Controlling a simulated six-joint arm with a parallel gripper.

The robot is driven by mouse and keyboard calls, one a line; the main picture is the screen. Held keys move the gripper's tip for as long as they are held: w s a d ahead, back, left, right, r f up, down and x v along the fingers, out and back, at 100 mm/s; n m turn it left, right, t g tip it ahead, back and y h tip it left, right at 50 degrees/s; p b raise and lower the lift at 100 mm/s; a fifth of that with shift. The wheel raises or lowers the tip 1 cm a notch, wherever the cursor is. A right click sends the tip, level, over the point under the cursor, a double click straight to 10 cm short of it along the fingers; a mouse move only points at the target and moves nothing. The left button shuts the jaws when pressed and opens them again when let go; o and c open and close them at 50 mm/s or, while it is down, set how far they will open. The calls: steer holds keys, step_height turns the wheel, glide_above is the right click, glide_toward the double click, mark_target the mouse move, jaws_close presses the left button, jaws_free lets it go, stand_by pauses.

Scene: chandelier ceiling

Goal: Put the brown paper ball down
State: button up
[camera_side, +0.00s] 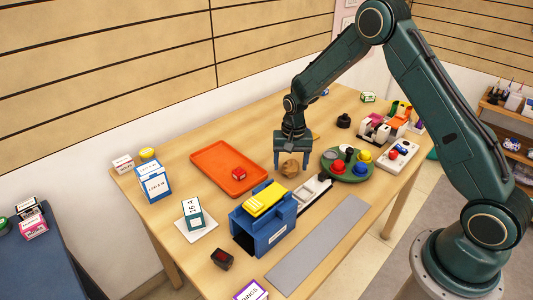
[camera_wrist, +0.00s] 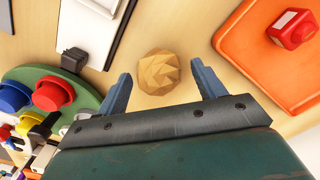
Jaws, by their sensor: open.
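The brown paper ball (camera_wrist: 158,73), a crumpled faceted ball, rests on the bare wooden table. In the side view the ball (camera_side: 290,167) sits at my gripper, partly overlapped by a finger. My gripper (camera_side: 292,166) points down at the table. In the wrist view my gripper (camera_wrist: 160,85) has its two blue fingers spread wide, with the ball between and slightly beyond the tips. A gap shows on both sides of the ball, and neither finger touches it.
An orange tray (camera_side: 213,178) with a red block (camera_side: 239,174) lies left of the ball. A green round board (camera_side: 345,177) with coloured knobs is on the right. A blue box (camera_side: 265,238) with a yellow top stands in front. A grey strip (camera_side: 318,246) lies along the near edge.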

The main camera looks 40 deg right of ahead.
step_height(320, 180, up, 12)
steer(key=shift+f, duration=0.25)
stand_by(0.3)
steer(key=shift+s, duration=0.1)
stand_by(0.4)
step_height(320, 180, up, 8)
steer(key=n+t, duration=0.1)
steer(key=n, duration=0.1)
glide_above(291, 160)
steer(key=s+a, duration=0.2)
steer(key=s, duration=0.3)
steer(key=s+a+r+n+t, duration=0.1)
steer(key=s+a+r+n, duration=0.1)
steer(key=s+r, duration=0.55)
steer(key=s+a+r+n+t, duration=0.1)
steer(key=s+n, duration=0.1)
steer(key=s, duration=0.7)
steer(key=s+a+r+n+t, duration=0.1)
steer(key=s+a+n+t, duration=0.1)
steer(key=s, duration=0.7)
steer(key=shift+s+r+n, duration=0.15)
steer(key=shift+r+n, duration=0.05)
steer(key=shift+n, duration=0.3)
